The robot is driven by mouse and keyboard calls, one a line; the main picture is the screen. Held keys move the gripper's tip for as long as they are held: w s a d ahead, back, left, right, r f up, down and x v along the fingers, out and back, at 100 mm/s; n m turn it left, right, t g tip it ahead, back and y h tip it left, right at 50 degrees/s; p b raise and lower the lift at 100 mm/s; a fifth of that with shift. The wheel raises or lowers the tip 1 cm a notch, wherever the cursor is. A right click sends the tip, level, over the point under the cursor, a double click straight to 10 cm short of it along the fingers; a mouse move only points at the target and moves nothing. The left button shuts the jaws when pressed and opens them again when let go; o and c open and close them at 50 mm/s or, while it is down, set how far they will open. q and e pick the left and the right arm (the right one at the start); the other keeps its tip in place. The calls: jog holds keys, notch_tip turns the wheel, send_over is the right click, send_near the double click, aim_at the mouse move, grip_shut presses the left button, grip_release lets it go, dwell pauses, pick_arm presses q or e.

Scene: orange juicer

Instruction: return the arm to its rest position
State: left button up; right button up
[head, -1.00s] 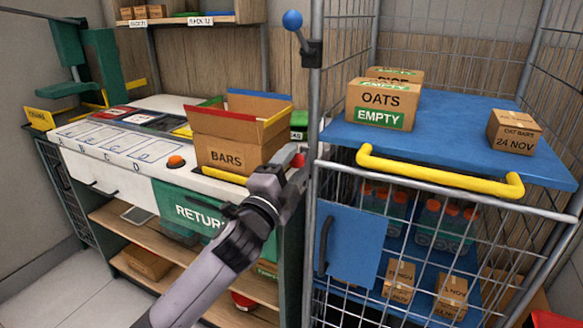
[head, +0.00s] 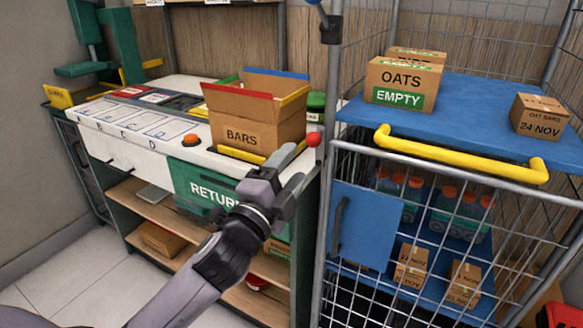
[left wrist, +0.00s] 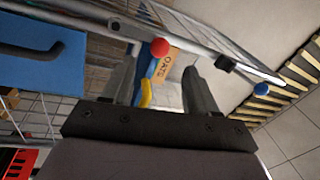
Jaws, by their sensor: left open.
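My left gripper (head: 294,166) is open and empty. It is in front of the counter's right end, left of the wire cage. In the left wrist view its two fingers (left wrist: 160,90) stand apart with nothing held between them. A red ball knob (head: 313,139) is just beyond the fingertips and apart from them. It also shows in the left wrist view (left wrist: 160,47), in line with the gap. My left arm comes up from the bottom left of the head view. My right gripper is not in view.
An open BARS box (head: 243,134) stands on the counter (head: 160,156). The cage (head: 335,215) has a yellow handle (head: 455,160), a blue top shelf (head: 470,113) with OATS (head: 400,76) and OAT BARS (head: 541,112) boxes, and bottles below. The floor (head: 85,280) at lower left is clear.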

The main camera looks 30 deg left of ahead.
pick_arm(q)
jog(key=shift+f, duration=0.1)
jog(key=s+d+f+n+g+p, duration=0.1)
jog(key=s+f+n+g, duration=0.2)
jog(key=f, duration=0.6)
jog(key=s+d+f+n+g+p, duration=0.1)
jog(key=s+f+n+g+p, duration=0.15)
jog(key=f, duration=0.65)
jog(key=s+f+n+g+h, duration=0.1)
jog(key=s+f+n+g, duration=0.3)
jog(key=s+f+n, duration=0.4)
jog(key=s+d+f, duration=0.1)
jog(key=s+f, duration=0.4)
jog(key=s, duration=0.2)
jog(key=shift+s+p, duration=0.2)
jog(key=shift+p, duration=0.2)
jog(key=shift+c, duration=0.3)
